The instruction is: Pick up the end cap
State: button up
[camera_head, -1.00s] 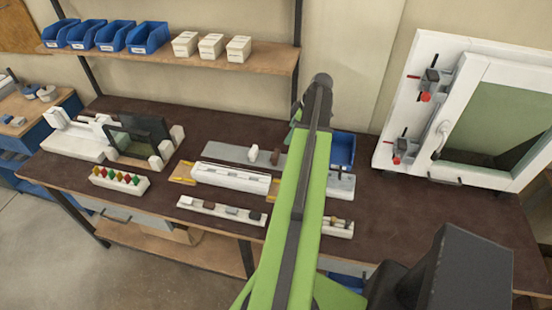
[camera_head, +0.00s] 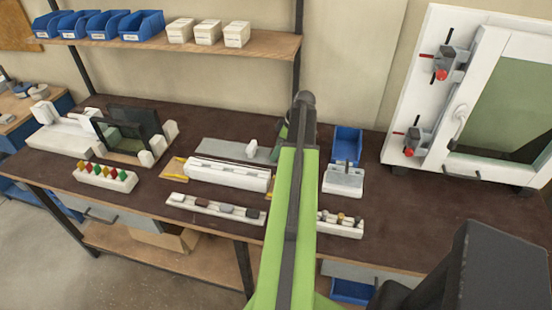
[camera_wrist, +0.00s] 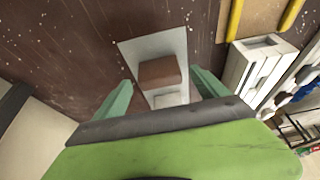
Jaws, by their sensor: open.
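A brown block (camera_wrist: 160,71) and a white block (camera_wrist: 170,99) lie on a pale grey plate (camera_wrist: 133,47) in the wrist view. The frames do not make clear which of these is the end cap. In the head view the white block (camera_head: 252,149) shows on the grey plate (camera_head: 222,147), while the brown one is hidden behind my arm. My gripper (camera_wrist: 161,76) is open, with one green finger on each side of the brown block and no visible contact. In the head view my gripper (camera_head: 281,147) is mostly hidden by my arm.
A white profile (camera_head: 228,173) and a strip of small parts (camera_head: 215,207) lie in front of the plate. A white fixture (camera_head: 343,179) and blue bin (camera_head: 347,145) stand to the right. A clamped frame (camera_head: 408,165) is farther right.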

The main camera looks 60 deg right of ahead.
jog(key=b+x, duration=0.1)
jog(key=x, duration=0.2)
jog(key=shift+s, duration=0.1)
jog(key=shift+r, duration=0.25)
jog(key=c, duration=1.4)
